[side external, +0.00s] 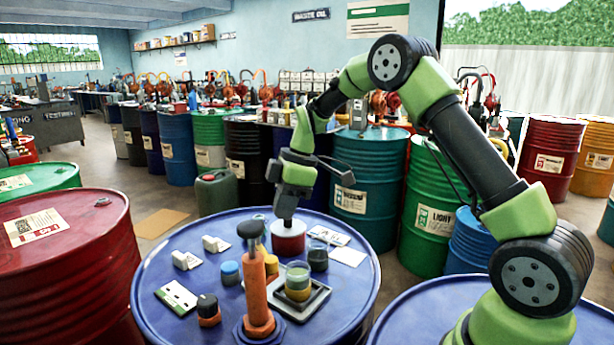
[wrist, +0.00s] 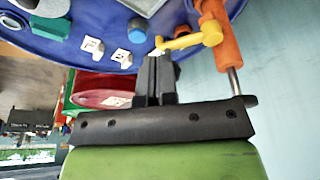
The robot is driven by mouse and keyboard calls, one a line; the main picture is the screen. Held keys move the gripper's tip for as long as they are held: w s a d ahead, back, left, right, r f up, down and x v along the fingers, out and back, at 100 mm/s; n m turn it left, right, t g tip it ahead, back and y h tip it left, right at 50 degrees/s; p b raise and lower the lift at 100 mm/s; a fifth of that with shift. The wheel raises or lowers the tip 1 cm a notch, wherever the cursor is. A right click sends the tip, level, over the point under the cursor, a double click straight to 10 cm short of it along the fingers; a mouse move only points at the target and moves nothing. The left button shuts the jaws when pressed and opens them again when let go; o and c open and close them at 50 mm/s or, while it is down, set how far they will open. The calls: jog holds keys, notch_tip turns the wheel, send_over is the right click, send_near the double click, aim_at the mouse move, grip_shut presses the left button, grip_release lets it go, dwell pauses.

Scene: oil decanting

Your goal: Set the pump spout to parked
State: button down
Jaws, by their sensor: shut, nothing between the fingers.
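The pump stands on the blue drum top (side external: 345,305), with an orange body (side external: 257,295) and a black knob on top. In the wrist view its orange column (wrist: 217,30) carries a yellow spout (wrist: 185,42) that reaches left. In the side view a yellow part (side external: 271,264) shows behind the column; most of the spout is hidden. My gripper (side external: 285,219) points down beyond the pump and overlaps a red container (side external: 289,240). In the wrist view its closed fingers (wrist: 158,58) are empty, beside the spout's free end; I cannot tell whether they touch.
White markers (side external: 187,260) lettered P (wrist: 92,46) and S (wrist: 121,58) stand left of the pump. A blue-capped jar (side external: 230,273), a black knob (side external: 208,308) and a glass jar (side external: 298,280) on a tray surround it. A red drum (side external: 65,255) stands left.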

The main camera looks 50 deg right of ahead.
jog(key=d+v, duration=0.1)
jog(key=v, duration=1)
jog(key=shift+s+d+f, duration=0.2)
jog(key=shift+s+f, duration=0.1)
jog(key=s+a+r+m+t, duration=0.2)
jog(key=s+a+r+m, duration=0.45)
jog(key=s+a, duration=0.3)
jog(key=s+a+f+m+t, duration=0.1)
jog(key=s+a+m, duration=0.1)
jog(key=s+m, duration=0.2)
jog(key=s+a+f+m+t, duration=0.1)
jog(key=s+m, duration=0.3)
jog(key=s, duration=0.4)
jog(key=shift+a+f+t+h, duration=0.3)
jog(key=shift+a+f+t, duration=0.1)
jog(key=shift+f+t, duration=0.2)
